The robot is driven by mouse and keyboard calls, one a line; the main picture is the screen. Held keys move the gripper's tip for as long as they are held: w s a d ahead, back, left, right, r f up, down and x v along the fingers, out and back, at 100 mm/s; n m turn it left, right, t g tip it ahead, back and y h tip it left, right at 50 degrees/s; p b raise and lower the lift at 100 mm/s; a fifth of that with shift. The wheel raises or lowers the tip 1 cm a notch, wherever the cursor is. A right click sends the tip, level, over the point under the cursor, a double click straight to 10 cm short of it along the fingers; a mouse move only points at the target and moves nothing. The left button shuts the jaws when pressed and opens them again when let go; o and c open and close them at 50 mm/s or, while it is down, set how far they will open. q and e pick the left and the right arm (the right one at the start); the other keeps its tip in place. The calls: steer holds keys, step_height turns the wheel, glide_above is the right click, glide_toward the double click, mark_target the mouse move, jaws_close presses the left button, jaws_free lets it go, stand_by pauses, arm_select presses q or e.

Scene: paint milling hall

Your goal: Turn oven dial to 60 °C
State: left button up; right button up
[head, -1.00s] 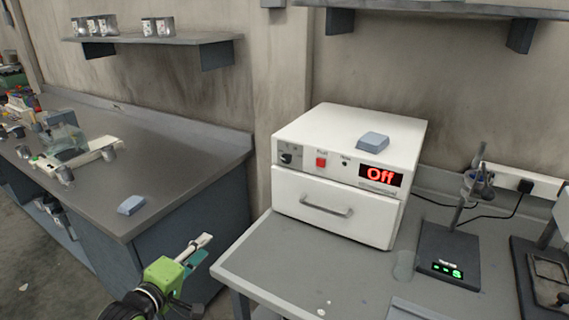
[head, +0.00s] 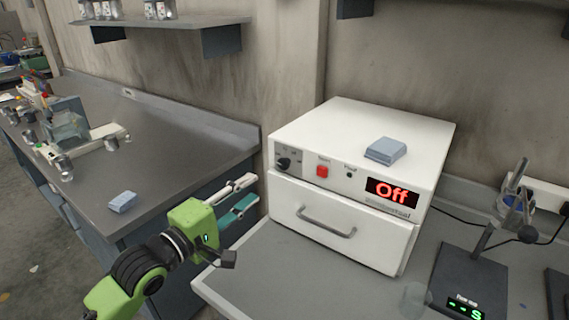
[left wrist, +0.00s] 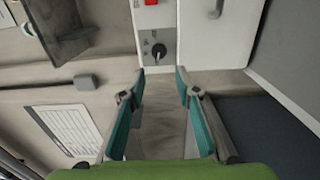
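The white oven (head: 350,150) stands on the grey bench, its red display reading "Off". Its black dial (head: 283,163) sits at the left end of the front panel, left of a red button (head: 322,171). In the left wrist view the dial (left wrist: 158,50) shows just beyond my fingertips, with a pale pointer mark. My left gripper (head: 246,193) is open and empty, left of and a little below the dial, apart from it. In the left wrist view the gripper (left wrist: 161,72) has its two teal-padded fingers spread. My right gripper is not in view.
A blue-grey block (head: 385,150) lies on the oven top. The drawer handle (head: 326,222) juts out below the panel. A scale with a stand (head: 462,280) is at right. Another bench (head: 150,160) with glassware and a blue block (head: 122,202) is at left.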

mark_target(282, 165)
arm_select(q)
steer(key=p+x, duration=0.1)
steer(key=x, duration=0.9)
steer(key=shift+w+d+r+p, duration=0.1)
steer(key=shift+w+p, duration=0.05)
steer(key=shift+p, duration=0.25)
steer(key=shift+x, duration=0.9)
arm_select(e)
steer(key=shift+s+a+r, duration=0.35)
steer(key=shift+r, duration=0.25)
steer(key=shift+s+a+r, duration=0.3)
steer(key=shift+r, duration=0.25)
arm_select(q)
steer(key=c, duration=0.8)
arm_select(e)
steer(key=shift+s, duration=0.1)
